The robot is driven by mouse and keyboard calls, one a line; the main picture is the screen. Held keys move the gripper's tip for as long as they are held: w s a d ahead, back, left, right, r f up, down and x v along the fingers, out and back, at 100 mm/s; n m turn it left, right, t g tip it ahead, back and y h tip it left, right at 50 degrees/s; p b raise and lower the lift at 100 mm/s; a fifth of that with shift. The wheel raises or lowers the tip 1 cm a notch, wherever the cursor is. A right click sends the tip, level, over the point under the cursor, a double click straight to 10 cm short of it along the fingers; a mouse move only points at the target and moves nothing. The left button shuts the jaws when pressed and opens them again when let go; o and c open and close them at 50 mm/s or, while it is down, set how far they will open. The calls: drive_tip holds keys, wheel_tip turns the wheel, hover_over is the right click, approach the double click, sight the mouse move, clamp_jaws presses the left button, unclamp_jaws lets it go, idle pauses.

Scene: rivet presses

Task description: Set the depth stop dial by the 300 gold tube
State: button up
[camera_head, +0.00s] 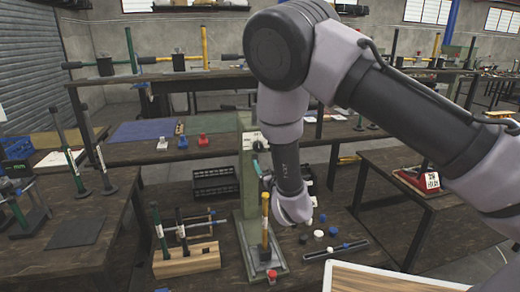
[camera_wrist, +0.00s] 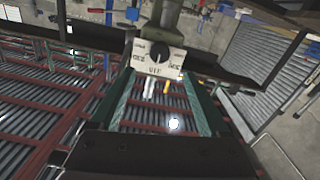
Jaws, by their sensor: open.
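The green press (camera_head: 250,185) stands on the middle bench. The white dial plate (camera_head: 252,136) is high on the press. In the wrist view the depth stop dial (camera_wrist: 160,53) is a dark round knob on that plate, with markings too small to read surely. My gripper (camera_wrist: 160,76) is open, its two green-lined fingers pointing toward the plate. The knob shows just beyond the fingertips, between them, with nothing held.
A wooden block with upright tools (camera_head: 187,260) stands left of the press. A black crate (camera_head: 215,185) sits behind it. Several small caps (camera_head: 318,234) and a dark bar (camera_head: 336,250) lie to the right. More benches stand behind.

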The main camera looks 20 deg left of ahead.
sight(259, 148)
drive_tip(key=x, duration=1)
drive_tip(key=shift+w+a, duration=0.1)
drive_tip(key=shift+w, duration=0.15)
clamp_jaws()
